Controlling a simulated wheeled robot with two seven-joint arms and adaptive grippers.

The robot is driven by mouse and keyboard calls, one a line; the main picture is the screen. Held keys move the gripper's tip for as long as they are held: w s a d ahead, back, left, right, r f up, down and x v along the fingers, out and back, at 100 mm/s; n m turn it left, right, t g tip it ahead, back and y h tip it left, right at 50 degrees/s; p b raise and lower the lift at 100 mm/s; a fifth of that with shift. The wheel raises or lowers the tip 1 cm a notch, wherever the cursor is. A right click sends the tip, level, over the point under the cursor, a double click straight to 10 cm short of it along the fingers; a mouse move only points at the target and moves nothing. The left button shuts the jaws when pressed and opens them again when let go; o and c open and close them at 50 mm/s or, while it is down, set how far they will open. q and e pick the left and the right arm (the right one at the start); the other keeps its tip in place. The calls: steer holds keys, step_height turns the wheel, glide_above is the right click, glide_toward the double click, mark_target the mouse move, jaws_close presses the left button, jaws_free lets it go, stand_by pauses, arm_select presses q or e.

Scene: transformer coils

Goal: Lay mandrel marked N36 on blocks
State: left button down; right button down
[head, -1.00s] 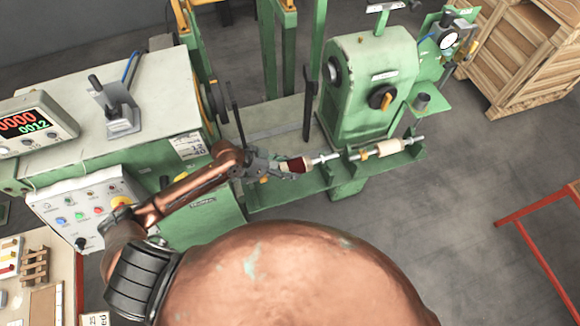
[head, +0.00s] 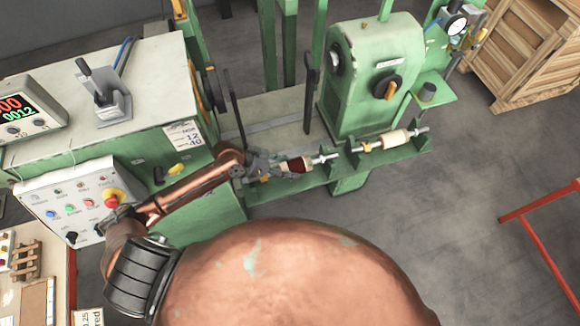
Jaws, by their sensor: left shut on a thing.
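My left gripper (head: 268,166) reaches in from the left over the front green ledge of the winding machine. It is shut on the left end of a mandrel with a dark red wound coil (head: 298,165), whose bare metal shaft points right. I cannot tell whether this mandrel touches its support. A second mandrel with a cream-coloured core (head: 396,139) lies further right along the ledge, with a brass-coloured piece at its left. A green block (head: 353,158) stands between the two. No N36 marking can be read on either mandrel. My right gripper is out of view.
The green headstock (head: 372,85) with a dark knob stands behind the ledge. A dark upright bar (head: 308,95) rises behind the red coil. The control panel (head: 75,205) and cabinet are at left. A wooden crate (head: 525,55) and red frame (head: 545,250) stand right, with clear floor between.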

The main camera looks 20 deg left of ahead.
arm_select(q)
steer(key=shift+r, duration=0.1)
stand_by(0.3)
steer(key=shift+f, duration=0.35)
stand_by(0.3)
steer(key=c, duration=1)
jaws_free()
steer(key=shift+a, duration=0.1)
steer(key=shift+o, duration=0.6)
steer(key=shift+s+f, duration=0.1)
steer(key=shift+f, duration=0.1)
steer(key=shift+r, duration=0.1)
step_height(320, 180, up, 10)
steer(key=shift+r, duration=0.1)
